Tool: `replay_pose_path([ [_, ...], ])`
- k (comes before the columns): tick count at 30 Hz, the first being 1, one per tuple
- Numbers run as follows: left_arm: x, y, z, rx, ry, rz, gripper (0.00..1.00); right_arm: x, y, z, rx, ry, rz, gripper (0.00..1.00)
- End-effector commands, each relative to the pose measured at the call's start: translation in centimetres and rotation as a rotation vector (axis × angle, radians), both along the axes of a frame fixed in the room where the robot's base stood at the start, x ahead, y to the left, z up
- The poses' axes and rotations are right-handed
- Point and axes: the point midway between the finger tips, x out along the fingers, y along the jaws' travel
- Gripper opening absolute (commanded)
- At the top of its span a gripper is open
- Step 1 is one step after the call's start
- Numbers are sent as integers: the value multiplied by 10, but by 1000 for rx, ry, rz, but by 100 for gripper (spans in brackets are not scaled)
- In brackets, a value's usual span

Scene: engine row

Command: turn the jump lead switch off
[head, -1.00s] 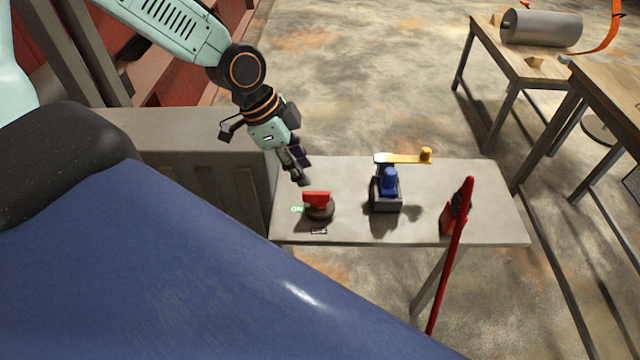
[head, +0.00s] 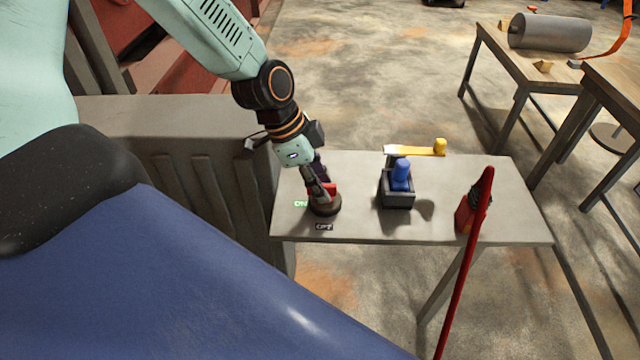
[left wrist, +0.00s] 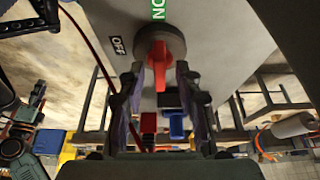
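The jump lead switch is a dark round base with a red handle (head: 331,188) near the left end of the grey table (head: 460,228). A green ON label (head: 300,204) lies to its left and a dark OFF label (head: 324,227) in front of it. My left gripper (head: 319,190) points down at the handle and partly hides it. In the left wrist view the red handle (left wrist: 158,62) stands between my two open fingers (left wrist: 158,80), with a gap seen on each side. I cannot tell exactly which label the handle points to. My right gripper is not seen.
Wooden tables with a grey cylinder (head: 550,32) stand at the right.

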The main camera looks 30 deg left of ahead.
Motion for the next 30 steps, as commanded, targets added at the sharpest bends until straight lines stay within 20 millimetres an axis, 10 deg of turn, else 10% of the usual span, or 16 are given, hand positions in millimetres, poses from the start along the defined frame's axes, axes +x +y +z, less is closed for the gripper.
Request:
replay_pose_path([
  [6,0,0,0,0,0,1,34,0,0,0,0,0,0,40],
  [18,0,0,1,-1,0,1,0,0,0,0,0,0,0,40],
  [30,0,0,1,0,1,7,0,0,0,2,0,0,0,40],
])
